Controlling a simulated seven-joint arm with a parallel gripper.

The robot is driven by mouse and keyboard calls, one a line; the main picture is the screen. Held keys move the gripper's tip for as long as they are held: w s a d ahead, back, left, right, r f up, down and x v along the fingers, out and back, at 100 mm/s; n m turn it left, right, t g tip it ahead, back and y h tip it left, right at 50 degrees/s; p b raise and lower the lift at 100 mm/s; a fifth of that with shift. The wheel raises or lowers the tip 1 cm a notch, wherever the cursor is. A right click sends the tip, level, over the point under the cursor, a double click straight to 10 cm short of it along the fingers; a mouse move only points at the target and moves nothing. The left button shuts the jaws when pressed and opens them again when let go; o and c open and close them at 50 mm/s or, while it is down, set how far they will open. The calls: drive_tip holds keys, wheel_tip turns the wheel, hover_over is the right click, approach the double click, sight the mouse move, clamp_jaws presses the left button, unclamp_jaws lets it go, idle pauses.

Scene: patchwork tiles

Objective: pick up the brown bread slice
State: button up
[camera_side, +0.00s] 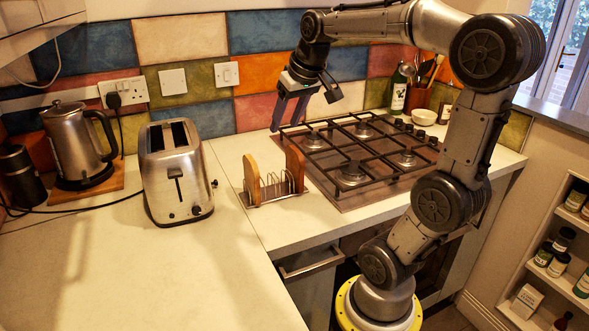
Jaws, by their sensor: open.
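Two upright bread slices stand in a wire toast rack (271,193) on the counter. The left slice (251,180) is at the rack's left end and looks golden brown. The right slice (295,166) is at the rack's right end and looks a slightly darker brown. My gripper (305,112) is open and empty, above and behind the rack, near the tiled wall. It is apart from both slices. Parts of the slices' faces are turned away from the view or hidden by the rack wires.
A steel toaster (176,174) stands left of the rack, and a kettle (76,146) is further left. A gas hob (358,158) with raised grates lies close to the rack's right. A green bottle (397,92) stands behind the hob. The front left counter is clear.

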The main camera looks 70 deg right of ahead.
sight(298, 151)
drive_tip(key=s+d+f+m+g, duration=0.1)
drive_tip(key=s+d+f+m, duration=0.15)
drive_tip(key=d, duration=0.45)
drive_tip(key=x, duration=0.8)
drive_tip(key=shift+s+d, duration=0.2)
drive_tip(key=shift+d, duration=0.1)
drive_tip(key=shift+x, duration=2.7)
drive_tip(key=shift+w+d+r, duration=0.1)
drive_tip(key=shift+w+r, duration=0.05)
drive_tip(key=c, duration=0.8)
